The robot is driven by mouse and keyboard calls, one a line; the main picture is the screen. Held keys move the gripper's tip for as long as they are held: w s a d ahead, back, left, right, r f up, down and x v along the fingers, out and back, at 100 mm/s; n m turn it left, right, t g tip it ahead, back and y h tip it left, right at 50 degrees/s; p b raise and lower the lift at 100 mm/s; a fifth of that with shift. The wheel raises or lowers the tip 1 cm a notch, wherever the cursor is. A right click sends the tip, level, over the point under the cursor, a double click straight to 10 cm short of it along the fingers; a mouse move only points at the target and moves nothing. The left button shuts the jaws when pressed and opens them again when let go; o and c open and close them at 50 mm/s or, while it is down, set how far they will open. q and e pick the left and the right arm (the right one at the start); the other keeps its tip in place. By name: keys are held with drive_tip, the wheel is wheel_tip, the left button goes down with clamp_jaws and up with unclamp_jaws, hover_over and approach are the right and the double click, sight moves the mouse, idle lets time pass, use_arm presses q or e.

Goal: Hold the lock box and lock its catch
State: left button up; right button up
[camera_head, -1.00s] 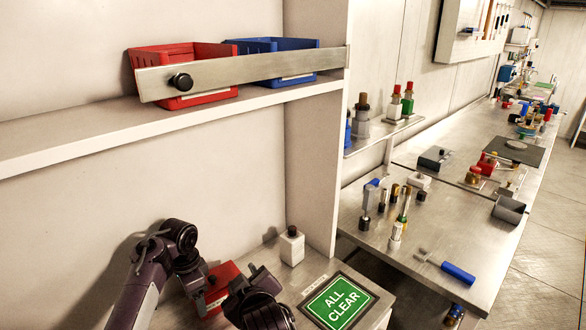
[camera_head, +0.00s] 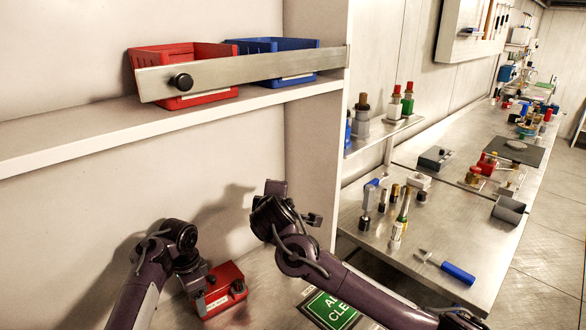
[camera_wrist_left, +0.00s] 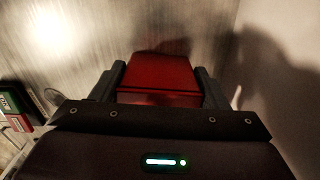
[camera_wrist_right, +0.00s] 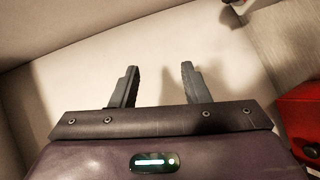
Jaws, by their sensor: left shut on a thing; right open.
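The red lock box (camera_head: 228,279) sits on the counter below the shelf, with a white label on its front and a dark knob-like part (camera_head: 238,287) near its right end. My left gripper (camera_wrist_left: 160,82) is shut on the lock box, one finger on each side of its red body in the left wrist view. My right gripper (camera_wrist_right: 159,75) is open and empty. In the head view the right arm is raised right of the box and apart from it. A red part of the box (camera_wrist_right: 302,110) shows at the right edge of the right wrist view. I cannot tell the catch's state.
A green "ALL CLEAR" sign (camera_head: 330,308) lies right of the box, partly covered by my right arm. A shelf above carries a red bin (camera_head: 205,95) and a blue bin (camera_head: 300,80) behind a metal bar (camera_head: 240,73). An upright panel (camera_head: 312,150) stands close to my right arm.

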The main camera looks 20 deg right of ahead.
drive_tip(key=w+d+r+n+h, duration=0.1)
drive_tip(key=w+d+r+h, duration=0.1)
drive_tip(key=d+r, duration=0.3)
drive_tip(key=shift+w+d+r, duration=0.35)
drive_tip(key=shift+w+r, duration=0.2)
drive_tip(key=shift+r, duration=0.15)
drive_tip(key=n+g+y, duration=0.2)
drive_tip(key=n+y, duration=1.1)
drive_tip(key=n, duration=1.6)
approach(241, 286)
drive_tip(key=shift+m, duration=0.3)
drive_tip(key=x, duration=0.8)
drive_tip(key=shift+w+a, duration=0.1)
drive_tip(key=shift+w, duration=0.1)
drive_tip(key=shift+c, duration=0.4)
clamp_jaws()
